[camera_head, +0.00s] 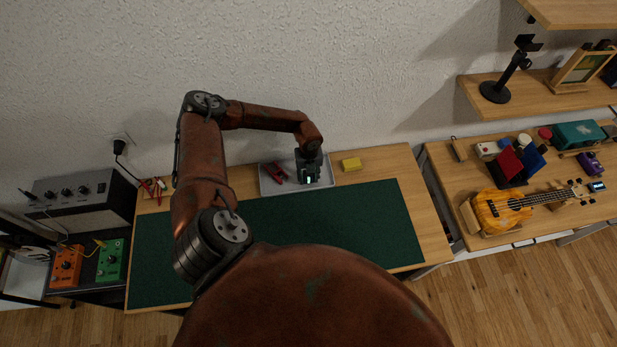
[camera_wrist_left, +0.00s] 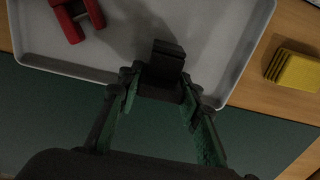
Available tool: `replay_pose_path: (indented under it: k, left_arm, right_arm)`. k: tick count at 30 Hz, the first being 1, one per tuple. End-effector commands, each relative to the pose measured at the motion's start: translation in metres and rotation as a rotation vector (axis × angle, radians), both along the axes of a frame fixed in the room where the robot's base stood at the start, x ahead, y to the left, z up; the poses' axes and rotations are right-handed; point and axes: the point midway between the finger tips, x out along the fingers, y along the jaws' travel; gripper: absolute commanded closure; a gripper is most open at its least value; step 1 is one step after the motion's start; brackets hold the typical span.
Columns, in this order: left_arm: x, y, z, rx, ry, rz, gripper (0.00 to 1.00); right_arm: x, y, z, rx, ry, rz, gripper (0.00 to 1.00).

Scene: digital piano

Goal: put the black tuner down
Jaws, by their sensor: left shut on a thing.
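My left gripper (camera_head: 309,168) is over the right part of a grey tray (camera_head: 267,187) at the back of the table. In the left wrist view the gripper (camera_wrist_left: 162,88) is shut on the black tuner (camera_wrist_left: 168,58). The tuner's dark block sticks out past the fingertips, over the tray floor (camera_wrist_left: 222,35) near its front rim. I cannot tell whether it touches the tray. A small lit screen on the tuner (camera_head: 308,180) shows in the head view. My right gripper is not in view.
A red clamp-like thing (camera_head: 277,173) lies in the tray's left part. A yellow block (camera_head: 351,164) is on the wood right of the tray. A green mat (camera_head: 370,225) covers the table's front and is bare.

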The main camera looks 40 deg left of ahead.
Motion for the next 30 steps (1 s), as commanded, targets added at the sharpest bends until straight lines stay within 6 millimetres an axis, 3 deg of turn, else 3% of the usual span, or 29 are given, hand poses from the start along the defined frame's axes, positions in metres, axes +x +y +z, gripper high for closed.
replay_pose_path:
  k: [11,12,19,30]
  left_arm:
    - [-0.0006,0.0001,-0.0067,0.000,0.001,0.000,0.93]
    - [-0.0005,0.0002,-0.0062,0.000,0.000,0.000,0.66]
    - [-0.0004,0.0003,-0.0056,0.000,0.000,0.000,0.50]
    - [0.0003,0.0007,0.0024,0.000,-0.001,0.000,0.50]
  right_arm:
    - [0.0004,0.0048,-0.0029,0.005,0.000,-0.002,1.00]
    - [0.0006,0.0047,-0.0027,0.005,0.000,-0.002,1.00]
    - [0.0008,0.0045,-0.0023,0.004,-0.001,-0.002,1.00]
    - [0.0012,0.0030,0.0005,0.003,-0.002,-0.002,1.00]
